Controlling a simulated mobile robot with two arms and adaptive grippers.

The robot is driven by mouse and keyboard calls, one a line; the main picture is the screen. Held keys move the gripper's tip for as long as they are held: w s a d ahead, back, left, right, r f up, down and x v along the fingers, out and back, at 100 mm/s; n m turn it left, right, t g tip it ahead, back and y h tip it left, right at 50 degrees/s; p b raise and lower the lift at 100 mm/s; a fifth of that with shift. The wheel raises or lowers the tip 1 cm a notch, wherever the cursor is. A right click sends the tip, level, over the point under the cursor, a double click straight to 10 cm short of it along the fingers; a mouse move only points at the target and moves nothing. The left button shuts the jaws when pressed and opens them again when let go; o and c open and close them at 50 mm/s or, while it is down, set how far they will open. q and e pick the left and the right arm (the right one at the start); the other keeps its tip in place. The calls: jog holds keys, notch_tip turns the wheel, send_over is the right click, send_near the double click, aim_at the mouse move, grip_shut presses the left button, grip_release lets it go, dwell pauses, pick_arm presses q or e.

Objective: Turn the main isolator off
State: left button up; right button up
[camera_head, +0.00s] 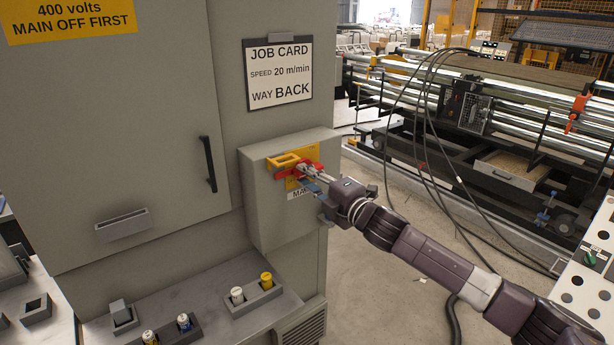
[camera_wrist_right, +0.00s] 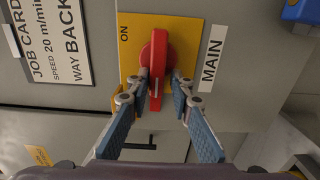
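The main isolator is a red rotary handle (camera_wrist_right: 154,58) on a yellow plate (camera_wrist_right: 188,32) marked ON, beside a MAIN label (camera_wrist_right: 211,60). In the head view the red handle (camera_head: 312,168) is on the grey box on the cabinet side, partly hidden by my gripper. Its grip end points down in the wrist view, away from the ON mark's end of the plate. My right gripper (camera_wrist_right: 161,82) has one finger on each side of the grip, with a gap visible on the right; contact on the left is unclear. It also shows in the head view (camera_head: 306,174). My left gripper is out of view.
The grey cabinet (camera_head: 130,160) has a black door handle (camera_head: 209,164) and a job card (camera_head: 278,75) above the isolator box (camera_head: 262,205). A ledge below holds yellow, white and blue capped items. A roller machine (camera_head: 480,110) with hanging cables stands right, beyond open floor.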

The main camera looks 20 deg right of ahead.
jog(key=shift+o, duration=0.7)
jog(key=shift+r, duration=0.1)
jog(key=v, duration=1.2)
